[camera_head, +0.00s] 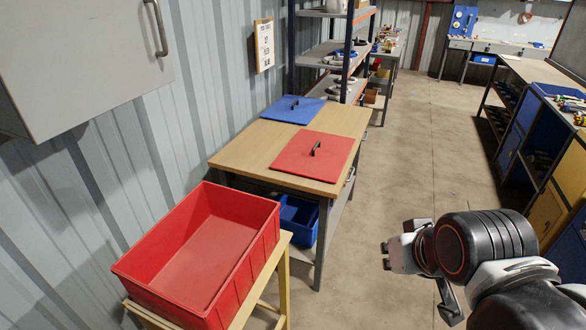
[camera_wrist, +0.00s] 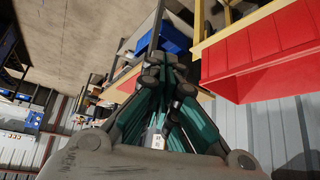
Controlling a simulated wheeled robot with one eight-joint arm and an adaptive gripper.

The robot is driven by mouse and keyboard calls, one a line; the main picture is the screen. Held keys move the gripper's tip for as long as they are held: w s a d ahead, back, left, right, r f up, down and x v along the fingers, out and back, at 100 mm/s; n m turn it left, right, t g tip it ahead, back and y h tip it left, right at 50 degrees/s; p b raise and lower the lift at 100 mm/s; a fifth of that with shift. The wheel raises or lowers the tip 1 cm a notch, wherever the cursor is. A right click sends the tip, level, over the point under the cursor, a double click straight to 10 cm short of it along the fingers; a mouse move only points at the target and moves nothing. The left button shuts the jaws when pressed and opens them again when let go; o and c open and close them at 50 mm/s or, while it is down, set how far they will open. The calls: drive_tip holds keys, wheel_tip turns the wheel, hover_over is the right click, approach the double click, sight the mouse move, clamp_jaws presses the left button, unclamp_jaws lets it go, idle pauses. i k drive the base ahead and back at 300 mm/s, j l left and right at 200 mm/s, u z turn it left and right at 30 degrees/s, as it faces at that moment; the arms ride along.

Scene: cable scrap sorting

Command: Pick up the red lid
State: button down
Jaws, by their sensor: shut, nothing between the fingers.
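My gripper (camera_head: 386,256) is in the air to the right of the table and nearer to me, well apart from the red lid. In the wrist view my gripper (camera_wrist: 163,70) has its fingers together with nothing between them. I cannot make out the red lid clearly in the wrist view.
An empty open red bin (camera_head: 207,248) stands on a wooden stand (camera_head: 286,285) in front of the table. It also shows in the wrist view (camera_wrist: 262,58). A blue bin (camera_head: 297,219) sits under the table. Workbenches (camera_head: 545,145) line the right. The floor between is clear.

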sight(320, 156)
drive_tip(key=i+l, duration=0.85)
drive_tip(key=i+l+z, duration=0.1)
drive_tip(key=i+l, duration=0.75)
drive_tip(key=l, duration=0.25)
